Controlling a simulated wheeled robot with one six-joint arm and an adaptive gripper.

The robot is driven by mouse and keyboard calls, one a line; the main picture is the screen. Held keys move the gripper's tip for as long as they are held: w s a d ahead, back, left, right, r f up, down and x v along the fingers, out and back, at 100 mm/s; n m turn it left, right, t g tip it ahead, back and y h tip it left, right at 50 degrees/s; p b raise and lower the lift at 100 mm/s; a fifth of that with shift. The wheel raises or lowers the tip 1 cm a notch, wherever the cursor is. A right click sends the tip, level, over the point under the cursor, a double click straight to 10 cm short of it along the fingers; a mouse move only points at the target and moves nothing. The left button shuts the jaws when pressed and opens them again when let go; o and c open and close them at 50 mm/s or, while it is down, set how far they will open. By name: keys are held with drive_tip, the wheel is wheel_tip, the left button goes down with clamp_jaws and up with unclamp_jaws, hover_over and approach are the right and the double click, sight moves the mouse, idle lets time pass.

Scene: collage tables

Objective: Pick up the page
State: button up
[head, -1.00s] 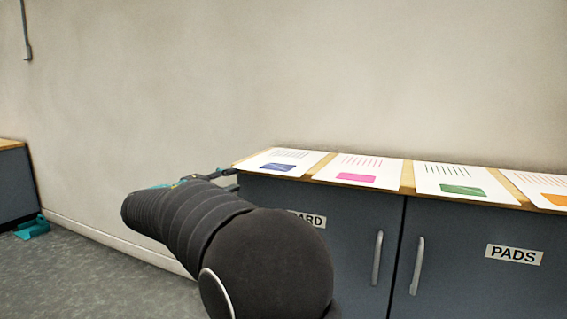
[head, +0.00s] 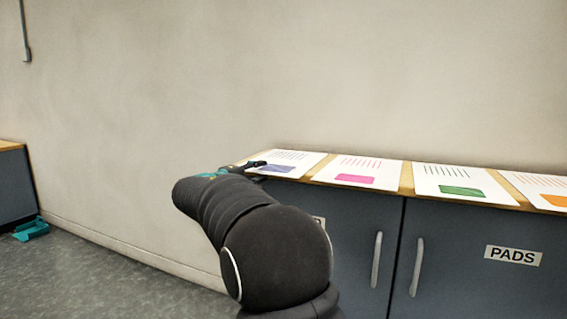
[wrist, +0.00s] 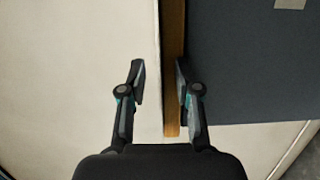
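Several white pages lie in a row on the wooden-edged counter top. The leftmost page, with a blue block (head: 281,168) and dark lines (head: 291,155), lies at the counter's left end. My gripper (head: 258,165) is at this page's left side in the head view, partly in front of it. In the wrist view my gripper (wrist: 160,80) is open, its two fingers apart on either side of a pale edge and the wooden counter edge (wrist: 174,40). Nothing is clearly held. No print shows in the wrist view, and I cannot tell whether the fingers touch the page.
Pages with a pink block (head: 355,179), a green block (head: 461,190) and an orange block (head: 555,200) lie to the right. Below are dark cabinet doors with handles and a PADS label (head: 513,255). A plain wall stands behind. Another cabinet (head: 17,190) is at far left.

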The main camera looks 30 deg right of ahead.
clamp_jaws()
